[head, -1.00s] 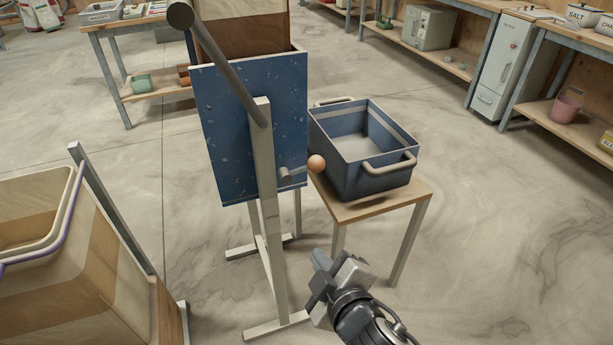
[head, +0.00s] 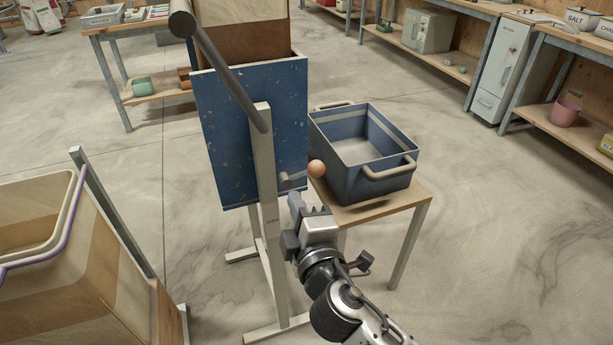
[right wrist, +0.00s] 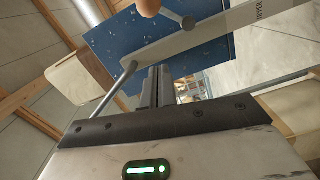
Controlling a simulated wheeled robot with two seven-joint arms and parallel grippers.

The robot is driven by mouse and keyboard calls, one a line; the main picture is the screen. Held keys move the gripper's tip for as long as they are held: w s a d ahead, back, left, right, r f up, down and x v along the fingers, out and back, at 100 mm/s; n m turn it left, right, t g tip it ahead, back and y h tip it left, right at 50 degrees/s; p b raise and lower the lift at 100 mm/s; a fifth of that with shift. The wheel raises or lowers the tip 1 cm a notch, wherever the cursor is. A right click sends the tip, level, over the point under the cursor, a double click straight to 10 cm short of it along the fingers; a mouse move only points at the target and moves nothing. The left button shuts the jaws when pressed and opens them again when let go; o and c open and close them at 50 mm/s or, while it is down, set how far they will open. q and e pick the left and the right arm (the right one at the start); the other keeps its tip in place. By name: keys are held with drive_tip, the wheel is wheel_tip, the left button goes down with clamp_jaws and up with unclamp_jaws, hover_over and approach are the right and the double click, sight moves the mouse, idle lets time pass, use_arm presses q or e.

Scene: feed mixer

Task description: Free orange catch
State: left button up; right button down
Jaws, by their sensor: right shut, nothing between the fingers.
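The orange catch is a short grey lever with an orange ball knob (head: 316,168), at the lower right of the blue speckled panel (head: 236,130) beside the pale upright post (head: 265,180). My right gripper (head: 296,205) is shut and empty, a little below and left of the knob, and apart from it. In the right wrist view the orange knob (right wrist: 149,7) shows at the top edge, beyond the shut fingers (right wrist: 157,88). The grey lever's pivot (right wrist: 188,22) shows beside it. My left gripper is not in view.
A blue bin (head: 365,155) with beige handles stands on a small wooden table (head: 385,207) right of the knob. A long grey bar (head: 225,70) slopes from the post's top. A wooden tub (head: 60,240) stands at lower left. The floor at right is clear.

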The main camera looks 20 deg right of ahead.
sight(303, 174)
use_arm(q)
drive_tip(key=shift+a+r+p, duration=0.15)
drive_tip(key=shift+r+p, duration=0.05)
drive_tip(key=shift+p, duration=0.35)
use_arm(e)
drive_tip(key=w+d, duration=0.4)
drive_tip(key=w, duration=0.2)
drive_tip(key=shift+w+f, duration=0.4)
drive_tip(key=shift+f, duration=0.05)
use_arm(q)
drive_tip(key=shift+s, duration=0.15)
use_arm(e)
drive_tip(key=shift+f, duration=0.1)
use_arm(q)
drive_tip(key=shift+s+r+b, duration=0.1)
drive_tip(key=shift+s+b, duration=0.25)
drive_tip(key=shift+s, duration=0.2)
use_arm(e)
drive_tip(key=shift+d+m, duration=0.2)
drive_tip(key=shift+m, duration=0.3)
